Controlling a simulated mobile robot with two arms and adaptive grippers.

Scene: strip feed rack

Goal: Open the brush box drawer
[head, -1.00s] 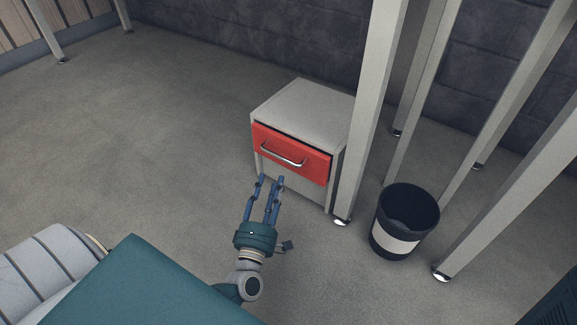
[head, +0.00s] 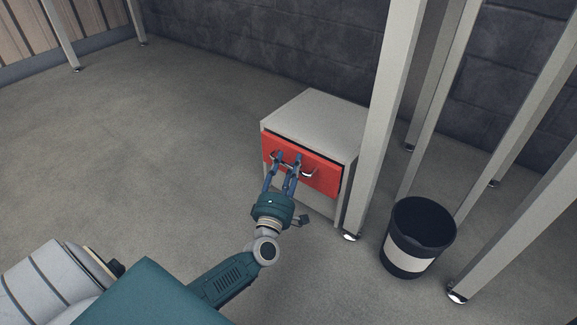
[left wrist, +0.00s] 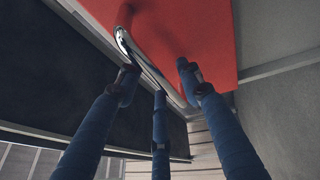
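The brush box (head: 318,108) is a small pale grey cabinet on the floor with a red drawer front (head: 325,178). A thin dark gap shows along the top edge of the front. Its curved metal handle (head: 308,174) is partly hidden by my left gripper (head: 286,158), whose fingers are at the handle. In the left wrist view the blue fingers (left wrist: 158,80) are spread on both sides of the shiny handle (left wrist: 135,55), against the red drawer front (left wrist: 195,25). They are not closed on it; I cannot tell whether any finger touches it. My right gripper is out of view.
A pale post (head: 378,130) stands close to the right of the box. A dark bin with a white band (head: 410,262) stands further right, among more posts (head: 520,215). The floor to the left (head: 160,140) is clear.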

